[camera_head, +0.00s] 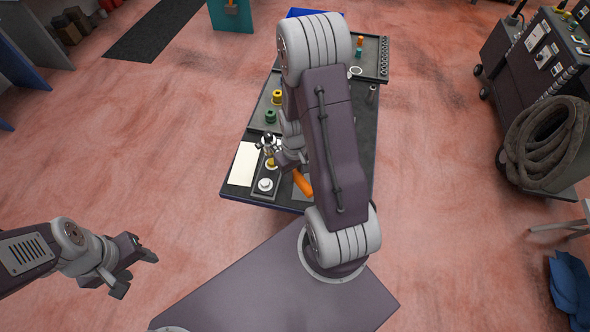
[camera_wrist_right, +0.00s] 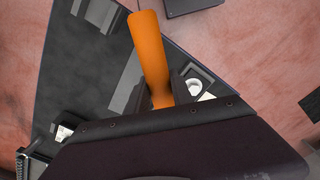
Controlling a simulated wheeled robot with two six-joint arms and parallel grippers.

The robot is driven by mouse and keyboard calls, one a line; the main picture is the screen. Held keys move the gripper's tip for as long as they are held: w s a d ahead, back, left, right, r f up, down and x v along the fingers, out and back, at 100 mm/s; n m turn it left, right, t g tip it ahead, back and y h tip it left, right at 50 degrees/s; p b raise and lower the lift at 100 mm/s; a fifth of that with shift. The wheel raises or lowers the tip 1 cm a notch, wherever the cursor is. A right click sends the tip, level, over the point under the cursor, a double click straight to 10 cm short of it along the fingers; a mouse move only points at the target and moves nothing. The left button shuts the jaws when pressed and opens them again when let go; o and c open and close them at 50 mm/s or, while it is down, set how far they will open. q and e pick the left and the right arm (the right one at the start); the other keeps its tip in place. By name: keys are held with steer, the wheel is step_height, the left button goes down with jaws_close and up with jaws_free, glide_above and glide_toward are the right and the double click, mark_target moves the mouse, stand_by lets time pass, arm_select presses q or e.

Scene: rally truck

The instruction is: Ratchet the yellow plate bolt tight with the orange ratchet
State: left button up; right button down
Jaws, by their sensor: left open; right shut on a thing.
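The orange ratchet (camera_head: 302,183) shows mainly by its handle, which slants down to the right beside my right arm. My right gripper (camera_head: 283,158) is shut on it over the worktable. In the right wrist view the orange handle (camera_wrist_right: 150,55) sticks out past the dark gripper body. The yellow plate bolt (camera_head: 271,163) shows as a small yellow piece just left of the right gripper, on a dark plate. Whether the ratchet head sits on it cannot be told. My left gripper (camera_head: 138,272) is open and empty, away from the table at lower left.
The dark worktable (camera_head: 233,190) carries a white sheet (camera_head: 243,163), a white round piece (camera_head: 265,184), a green spool (camera_head: 270,116) and a yellow spool (camera_head: 277,97). A tray (camera_head: 384,60) lies at the back. My right arm hides much of the table. A hose (camera_head: 546,140) hangs on a cart at right.

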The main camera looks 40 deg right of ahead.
steer(key=shift+s, duration=0.15)
step_height(320, 180, down, 5)
steer(key=b, duration=0.4)
stand_by(1.5)
steer(key=shift+f+b, duration=0.7)
steer(key=shift+f, duration=0.45)
stand_by(0.5)
steer(key=c, duration=2.1)
jaws_free()
jaws_close()
